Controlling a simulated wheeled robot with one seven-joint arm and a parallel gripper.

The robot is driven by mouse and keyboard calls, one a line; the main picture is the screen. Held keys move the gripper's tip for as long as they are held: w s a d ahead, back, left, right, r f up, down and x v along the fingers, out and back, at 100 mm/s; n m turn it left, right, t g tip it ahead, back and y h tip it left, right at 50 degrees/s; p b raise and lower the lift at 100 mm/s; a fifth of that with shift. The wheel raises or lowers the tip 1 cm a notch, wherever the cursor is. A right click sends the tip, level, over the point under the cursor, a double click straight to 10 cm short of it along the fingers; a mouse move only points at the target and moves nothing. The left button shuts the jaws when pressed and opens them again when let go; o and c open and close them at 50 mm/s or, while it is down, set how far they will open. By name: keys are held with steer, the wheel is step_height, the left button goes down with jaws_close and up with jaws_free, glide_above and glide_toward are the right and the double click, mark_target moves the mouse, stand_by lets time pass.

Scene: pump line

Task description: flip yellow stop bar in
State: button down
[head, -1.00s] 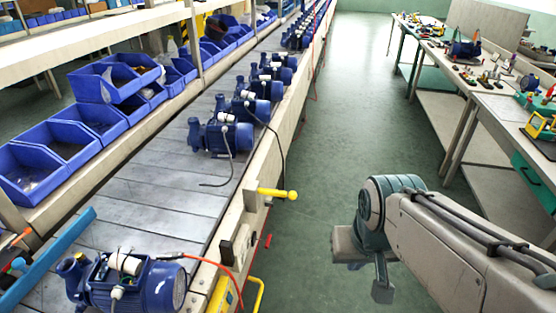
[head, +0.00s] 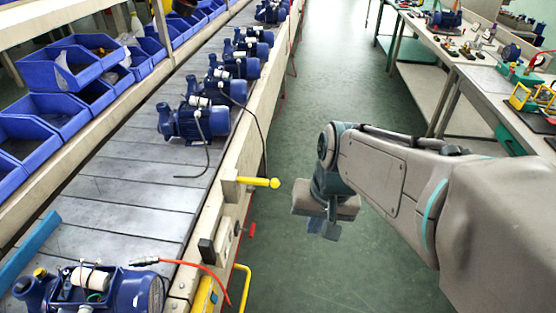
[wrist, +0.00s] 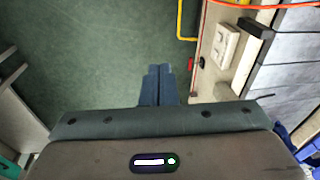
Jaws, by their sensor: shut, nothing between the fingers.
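The yellow stop bar (head: 258,182) sticks out sideways from the right side rail of the conveyor in the head view, with a round knob at its outer end, over the aisle. My gripper (head: 322,228) hangs over the aisle to the right of the bar and lower in the picture, apart from it. In the wrist view my gripper's fingers (wrist: 158,85) are together with nothing between them, over green floor beside the conveyor side. The stop bar is not clearly visible in the wrist view.
Blue pumps (head: 195,122) stand in a row on the conveyor (head: 130,190). A red handle (head: 251,229), a black switch box (head: 206,250) and a yellow rail (head: 243,285) are on the conveyor side. A workbench (head: 480,90) stands at right. The aisle floor is clear.

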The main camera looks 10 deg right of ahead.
steer(key=w+f+m+g+y+b, duration=0.2)
steer(key=w+f+m+y+b, duration=0.25)
steer(key=f+m, duration=0.2)
steer(key=w+d+f+m+t+y+b, duration=0.3)
steer(key=w+d+m+t+y, duration=0.1)
steer(key=w+d+m, duration=0.2)
steer(key=w+d+f+m+t+y+b, duration=0.3)
steer(key=w+d+f+m+t+y, duration=0.1)
steer(key=w+d+m, duration=0.3)
steer(key=shift+w+d+m, duration=0.15)
steer(key=shift+w+m, duration=0.6)
steer(key=shift+w, duration=0.3)
steer(key=b+x, duration=0.2)
steer(key=x, duration=1.2)
